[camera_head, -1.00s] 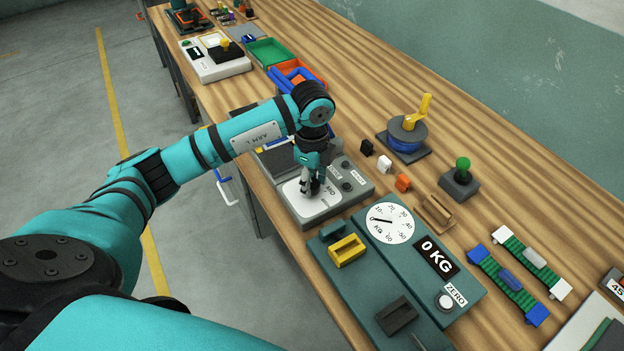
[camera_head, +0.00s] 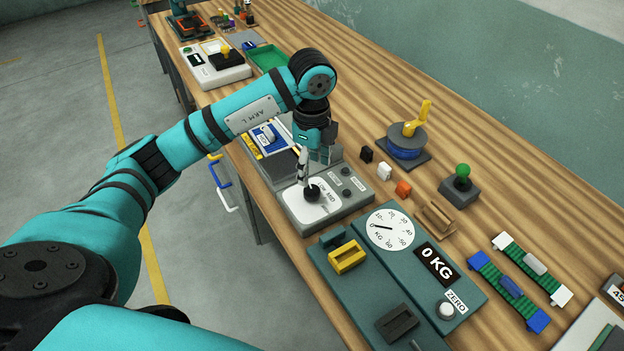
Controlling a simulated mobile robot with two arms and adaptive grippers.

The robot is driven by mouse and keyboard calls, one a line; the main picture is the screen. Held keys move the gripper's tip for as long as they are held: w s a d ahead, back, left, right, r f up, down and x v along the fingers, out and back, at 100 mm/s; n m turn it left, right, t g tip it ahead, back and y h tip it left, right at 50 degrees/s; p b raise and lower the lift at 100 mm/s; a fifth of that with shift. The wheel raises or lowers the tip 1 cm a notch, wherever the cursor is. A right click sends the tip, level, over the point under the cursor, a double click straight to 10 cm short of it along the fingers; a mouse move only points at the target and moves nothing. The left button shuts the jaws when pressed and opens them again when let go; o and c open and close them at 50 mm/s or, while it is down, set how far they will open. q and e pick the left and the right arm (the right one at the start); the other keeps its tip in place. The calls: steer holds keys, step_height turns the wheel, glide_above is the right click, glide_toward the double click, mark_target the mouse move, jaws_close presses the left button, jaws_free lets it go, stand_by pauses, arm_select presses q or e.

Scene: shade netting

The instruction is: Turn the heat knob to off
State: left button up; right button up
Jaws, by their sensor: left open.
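The heat knob appears to be the round black knob (camera_head: 312,193) on the white plate of a grey control box (camera_head: 327,215). The plate has small lettering around the knob, of which "MED" seems readable; the knob's exact setting is too small to tell. My left gripper (camera_head: 302,172) comes down from above at the knob's far side. Its fingers are open, with one fingertip close to the knob; I cannot tell whether it touches. Two small dark buttons with labels sit on the box's right part. My right gripper is not in view.
A teal scale (camera_head: 345,280) reading 0 KG stands in front of the box. A blue spool with a yellow crank (camera_head: 407,135), a green-topped lever (camera_head: 461,180) and small coloured clips lie to the right. A blue and yellow device (camera_head: 268,138) is behind the box.

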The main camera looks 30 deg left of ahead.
arm_select(q)
step_height(320, 180, up, 5)
steer(key=shift+f, duration=0.1)
